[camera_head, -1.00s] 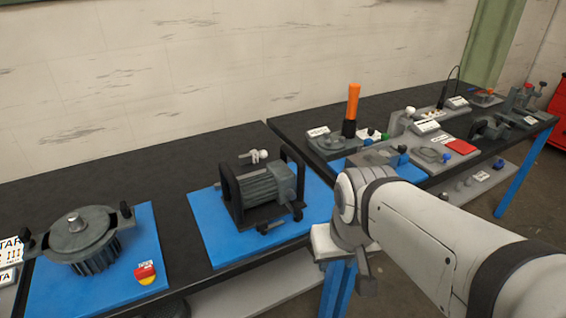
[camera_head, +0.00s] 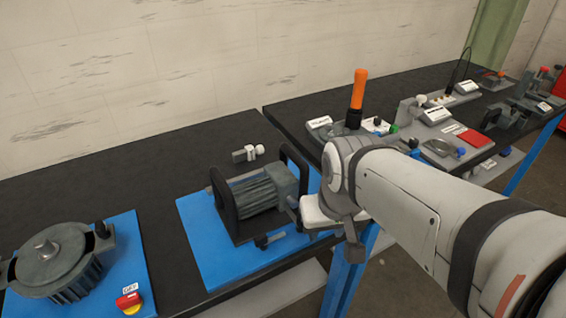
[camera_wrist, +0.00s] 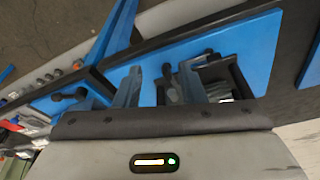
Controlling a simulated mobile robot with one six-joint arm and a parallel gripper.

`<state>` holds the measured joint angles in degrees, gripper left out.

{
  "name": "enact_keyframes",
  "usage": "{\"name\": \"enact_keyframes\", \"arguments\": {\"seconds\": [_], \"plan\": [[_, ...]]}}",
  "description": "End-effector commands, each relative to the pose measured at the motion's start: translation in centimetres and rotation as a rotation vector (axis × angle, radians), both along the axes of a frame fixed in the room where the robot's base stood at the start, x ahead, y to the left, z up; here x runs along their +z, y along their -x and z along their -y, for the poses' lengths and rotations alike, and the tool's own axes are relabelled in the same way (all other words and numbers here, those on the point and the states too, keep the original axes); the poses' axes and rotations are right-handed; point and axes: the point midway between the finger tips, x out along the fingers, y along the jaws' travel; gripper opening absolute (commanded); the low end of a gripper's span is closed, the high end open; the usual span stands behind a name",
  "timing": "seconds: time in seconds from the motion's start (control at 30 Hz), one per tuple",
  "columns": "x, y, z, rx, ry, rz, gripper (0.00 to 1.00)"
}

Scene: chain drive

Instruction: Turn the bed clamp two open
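A grey ribbed motor (camera_head: 250,196) sits between dark end plates on a blue bed plate (camera_head: 203,244). A small dark clamp handle (camera_head: 268,240) stands at its front edge, and a pale knobbed clamp (camera_head: 248,153) at its back. No label shows which is bed clamp two. My gripper (camera_wrist: 160,78) is open in the wrist view, its two fingers apart above the blue bed. A dark clamp part (camera_wrist: 167,72) shows between the fingers, apparently ungripped. In the head view, my wrist is just right of the motor and its fingertips cannot be made out.
A finned round housing (camera_head: 58,262) and a red-yellow switch (camera_head: 129,302) are on another blue plate at left. An orange-handled tool (camera_head: 359,90) stands on the right bench among several small fixtures.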

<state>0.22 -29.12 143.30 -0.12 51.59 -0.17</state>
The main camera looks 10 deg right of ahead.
Motion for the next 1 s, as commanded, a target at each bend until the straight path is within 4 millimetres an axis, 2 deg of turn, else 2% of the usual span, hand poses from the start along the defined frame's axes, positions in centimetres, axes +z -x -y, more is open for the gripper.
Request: {"name": "enact_keyframes", "arguments": {"seconds": [0.13, 0.23, 0.43, 0.6, 0.7, 0.83, 1.0], "plan": [[0.1, -0.2, 0.0, 0.004, 0.001, -0.004, 0.36], [0.3, -1.2, 0.0, 0.021, 0.004, -0.021, 0.36], [0.0, -5.6, -0.2, 0.114, 0.021, -0.098, 0.36], [-1.7, -9.9, -0.2, 0.203, 0.031, -0.168, 0.36], [-3.1, -11.9, -0.3, 0.247, 0.034, -0.202, 0.36], [-4.6, -13.5, -0.3, 0.288, 0.036, -0.232, 0.36], [-5.8, -14.4, -0.3, 0.312, 0.036, -0.248, 0.36]]}}
